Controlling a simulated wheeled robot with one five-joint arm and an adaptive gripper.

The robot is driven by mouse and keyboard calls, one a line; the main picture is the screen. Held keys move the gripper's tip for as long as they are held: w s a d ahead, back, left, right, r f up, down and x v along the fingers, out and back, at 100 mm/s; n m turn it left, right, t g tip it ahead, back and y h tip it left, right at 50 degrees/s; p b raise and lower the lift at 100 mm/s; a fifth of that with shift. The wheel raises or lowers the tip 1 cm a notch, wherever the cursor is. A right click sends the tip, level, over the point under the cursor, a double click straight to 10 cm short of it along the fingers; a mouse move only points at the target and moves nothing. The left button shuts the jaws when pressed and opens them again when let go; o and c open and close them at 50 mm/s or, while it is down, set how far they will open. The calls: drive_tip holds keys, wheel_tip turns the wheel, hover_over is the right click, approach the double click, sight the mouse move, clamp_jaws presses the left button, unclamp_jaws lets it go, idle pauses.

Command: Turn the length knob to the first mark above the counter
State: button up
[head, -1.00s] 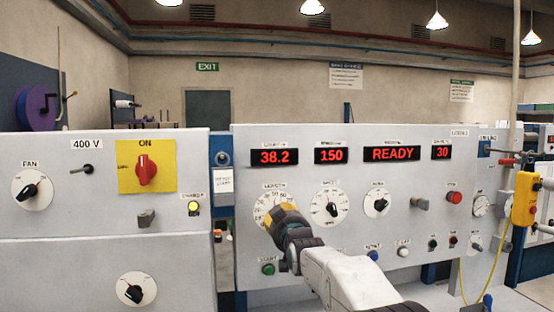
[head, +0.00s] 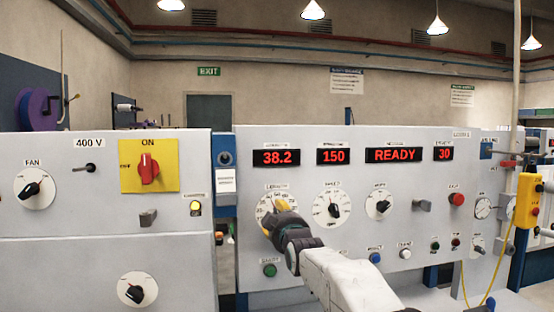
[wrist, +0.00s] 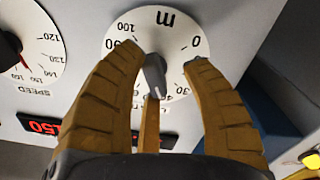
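The length knob (wrist: 155,75) is a grey pointer on a white round dial (wrist: 182,18), seen upside down in the wrist view. Its pointer end lies towards the lower numbers side, but the exact mark is hidden by my fingers. My gripper (wrist: 163,60) has its yellow-brown fingers spread around the knob, with gaps on both sides; a third finger is below it. In the head view my gripper (head: 273,218) is in front of the length dial (head: 262,206) and hides the knob. The counter (head: 276,157) above reads 38.2.
The speed dial (head: 332,207) and a further dial (head: 378,204) are to the right. A green button (head: 270,270) is just below. Other displays (head: 393,155) read 150, READY and 30. A yellow plate with a red switch (head: 149,168) is at left.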

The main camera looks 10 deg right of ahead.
drive_tip(key=shift+d, duration=0.1)
drive_tip(key=s+b, duration=0.6)
drive_tip(key=s, duration=0.1)
drive_tip(key=shift+d, duration=0.15)
drive_tip(key=shift+r, duration=0.1)
idle(1.3)
